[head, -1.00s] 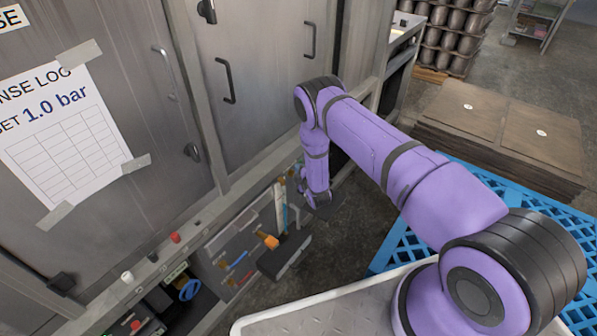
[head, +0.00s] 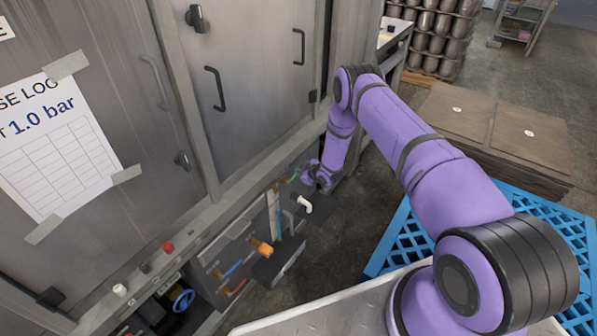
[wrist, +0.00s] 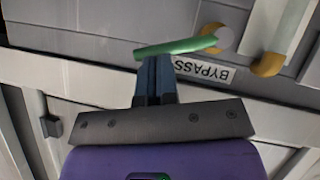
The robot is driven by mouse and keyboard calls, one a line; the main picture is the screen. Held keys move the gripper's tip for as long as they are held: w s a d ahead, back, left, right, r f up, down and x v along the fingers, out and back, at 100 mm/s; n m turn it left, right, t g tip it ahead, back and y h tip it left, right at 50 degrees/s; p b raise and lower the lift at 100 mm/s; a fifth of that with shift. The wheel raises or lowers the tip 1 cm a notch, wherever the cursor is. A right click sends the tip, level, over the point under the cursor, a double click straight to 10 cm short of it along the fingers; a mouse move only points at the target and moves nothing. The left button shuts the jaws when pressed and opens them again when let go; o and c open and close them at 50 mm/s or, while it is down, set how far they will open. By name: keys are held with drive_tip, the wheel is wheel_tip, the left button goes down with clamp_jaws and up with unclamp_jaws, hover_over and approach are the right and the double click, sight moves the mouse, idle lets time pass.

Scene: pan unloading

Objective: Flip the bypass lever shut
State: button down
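The green bypass lever (wrist: 177,46) lies nearly crosswise at the top middle of the wrist view, its right end at a round brass-coloured fitting (wrist: 217,38). A white BYPASS label (wrist: 204,70) sits just below it. My gripper (wrist: 155,60) has its two dark blue fingers together, with their tips right at the lever's underside in the picture. I cannot tell whether they touch it; nothing shows between them.
A blue pallet (head: 408,238) and stacked brown sheets (head: 500,125) are at right.

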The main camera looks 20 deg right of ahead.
drive_tip(key=shift+w+d+f+m+g+y, duration=0.15)
drive_tip(key=shift+w+d+f+m+y, duration=0.1)
drive_tip(key=shift+f, duration=0.25)
drive_tip(key=shift+w+d+f+m+g+y, duration=0.15)
drive_tip(key=shift+d+f, duration=0.1)
drive_tip(key=shift+f, duration=0.35)
